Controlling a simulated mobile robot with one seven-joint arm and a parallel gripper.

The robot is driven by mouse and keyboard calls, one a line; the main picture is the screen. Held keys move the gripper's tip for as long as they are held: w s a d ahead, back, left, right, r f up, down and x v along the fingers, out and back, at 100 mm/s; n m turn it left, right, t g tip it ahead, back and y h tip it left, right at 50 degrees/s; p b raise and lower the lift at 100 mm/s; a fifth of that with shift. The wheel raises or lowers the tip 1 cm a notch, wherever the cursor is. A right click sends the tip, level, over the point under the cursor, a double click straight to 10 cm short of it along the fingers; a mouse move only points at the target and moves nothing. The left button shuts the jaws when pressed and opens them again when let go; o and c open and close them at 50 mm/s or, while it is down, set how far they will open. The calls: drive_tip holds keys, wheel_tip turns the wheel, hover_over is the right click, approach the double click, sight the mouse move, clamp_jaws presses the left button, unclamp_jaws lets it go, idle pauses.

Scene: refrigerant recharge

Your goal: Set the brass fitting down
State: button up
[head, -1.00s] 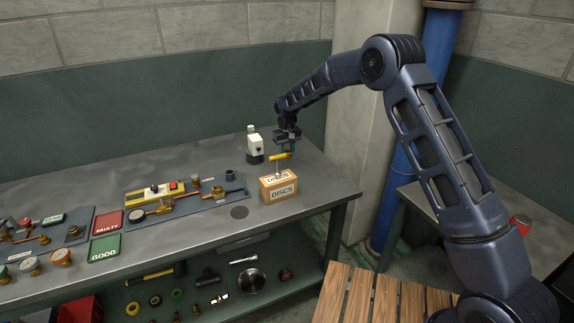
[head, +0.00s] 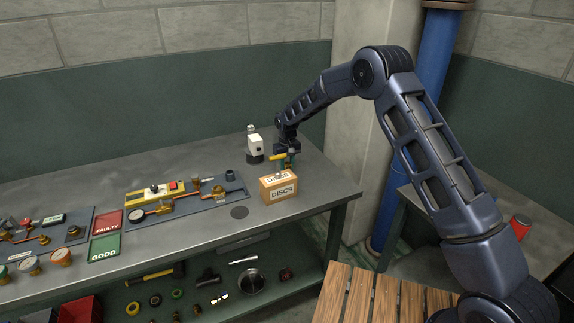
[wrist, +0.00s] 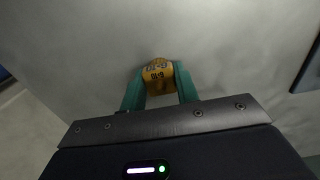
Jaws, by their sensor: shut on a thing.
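The brass fitting (wrist: 158,74) sits between the two green fingertips of my gripper (wrist: 160,88) in the wrist view. It is yellow-gold with dark markings on the side facing the camera. In the head view my gripper (head: 290,157) is low over the right back part of the grey bench, behind the DISCS box. The fingers are shut on the fitting. The fitting is too small and partly hidden there to make out clearly. I cannot tell whether it touches the bench top.
A white and dark bottle (head: 254,147) stands to the left. Red FAULTY (head: 108,223) and green GOOD (head: 105,247) mats lie further left.

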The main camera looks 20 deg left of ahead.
drive_tip(key=o, duration=1)
wheel_tip(320, 180, up, 12)
drive_tip(key=shift+r, duration=0.1)
